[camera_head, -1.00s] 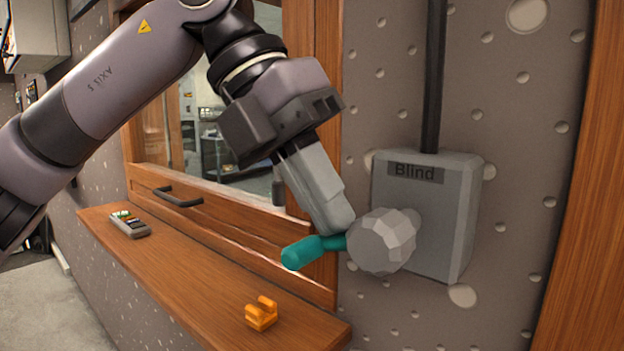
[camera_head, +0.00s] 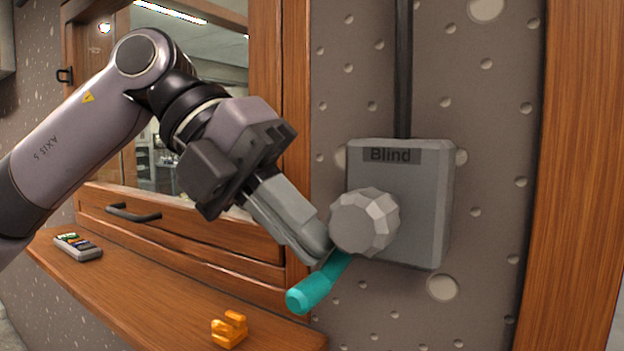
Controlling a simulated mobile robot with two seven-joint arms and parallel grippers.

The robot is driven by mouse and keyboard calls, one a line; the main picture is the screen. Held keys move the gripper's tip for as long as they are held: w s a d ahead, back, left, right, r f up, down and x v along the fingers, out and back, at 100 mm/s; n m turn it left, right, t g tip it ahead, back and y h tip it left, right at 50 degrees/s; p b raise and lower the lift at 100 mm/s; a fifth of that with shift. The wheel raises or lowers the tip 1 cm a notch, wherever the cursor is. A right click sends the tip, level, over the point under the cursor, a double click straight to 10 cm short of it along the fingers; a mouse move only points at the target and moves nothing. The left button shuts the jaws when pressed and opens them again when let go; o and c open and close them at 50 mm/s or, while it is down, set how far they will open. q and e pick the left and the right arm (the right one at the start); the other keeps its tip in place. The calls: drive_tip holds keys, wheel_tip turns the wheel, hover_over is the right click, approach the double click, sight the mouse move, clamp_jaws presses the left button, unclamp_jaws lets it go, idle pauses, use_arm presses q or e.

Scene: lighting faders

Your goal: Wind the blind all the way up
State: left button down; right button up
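The grey blind winder box (camera_head: 420,215), labelled "Blind", is fixed to the wall right of the window. A faceted grey knob (camera_head: 364,222) sits on its front. A teal crank handle (camera_head: 312,290) points down and left from the knob. My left gripper (camera_head: 318,250) comes in from the upper left. Its fingers look closed together, with the tips against or very near the crank, just left of the knob. The tips hide part of the crank, so exact contact is unclear. No blind cloth shows over the visible window glass (camera_head: 155,165). My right gripper is out of view.
A wooden ledge (camera_head: 170,300) runs below the window. An orange clip-like piece (camera_head: 229,330) and a small grey box with coloured parts (camera_head: 78,247) rest on it. A dark drawer-style handle (camera_head: 133,213) is on the window frame. A black pipe (camera_head: 403,70) rises from the box.

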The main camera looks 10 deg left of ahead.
sight(324, 266)
use_arm(q)
drive_tip(key=f+b, duration=0.1)
drive_tip(key=f+h+b, duration=0.1)
drive_tip(key=shift+s+d+f+b, duration=0.1)
drive_tip(key=shift+s+d+b, duration=0.05)
drive_tip(key=shift+d+b, duration=0.15)
drive_tip(key=shift+d+f+g+h+b, duration=0.15)
drive_tip(key=shift+f+g+h+b, duration=0.15)
drive_tip(key=shift+h+b, duration=0.1)
drive_tip(key=shift+d+f+h+b, duration=0.1)
drive_tip(key=shift+f+h+b, duration=0.05)
drive_tip(key=shift+h+b, duration=0.65)
drive_tip(key=shift+s+d+n+g+h+b, duration=0.15)
drive_tip(key=shift+n+g+h+b, duration=0.3)
drive_tip(key=shift+h+b, duration=0.2)
drive_tip(key=shift+d+h, duration=0.1)
drive_tip(key=shift+h, duration=0.45)
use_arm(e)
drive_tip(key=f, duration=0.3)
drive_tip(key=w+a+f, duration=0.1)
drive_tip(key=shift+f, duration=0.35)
use_arm(q)
drive_tip(key=shift+r, duration=0.25)
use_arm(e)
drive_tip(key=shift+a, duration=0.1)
